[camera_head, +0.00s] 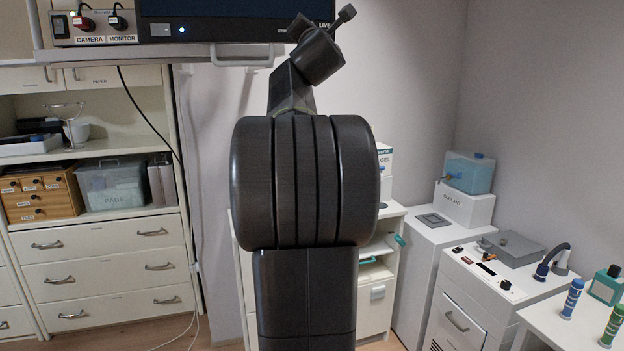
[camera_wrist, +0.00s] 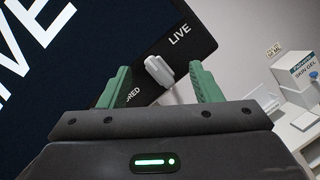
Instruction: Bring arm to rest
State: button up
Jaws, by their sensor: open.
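My arm (camera_head: 305,185) rises in the middle of the head view, with its upper links near the lower right corner of a monitor (camera_head: 230,12). In the wrist view, my gripper (camera_wrist: 157,85) is open, with its two green fingers wide apart. The monitor (camera_wrist: 100,45) fills the left and middle of that view behind the fingers. A small light grey part (camera_wrist: 159,71) shows between the fingers in the picture; I cannot tell whether it lies between them in depth. No held object is visible.
A shelf carries a camera and monitor switch box (camera_head: 95,27). A drawer cabinet (camera_head: 105,265) stands left. A coolant unit (camera_head: 465,205), a control cabinet (camera_head: 490,275) and a bottle counter (camera_head: 560,325) stand right. A skin gel box (camera_wrist: 299,76) shows at the wrist view's right.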

jog(key=shift+n, duration=0.4)
jog(key=shift+n+y+p, duration=0.45)
jog(key=shift+n+y, duration=0.05)
jog(key=shift+n, duration=0.1)
jog(key=shift+d+f, duration=0.1)
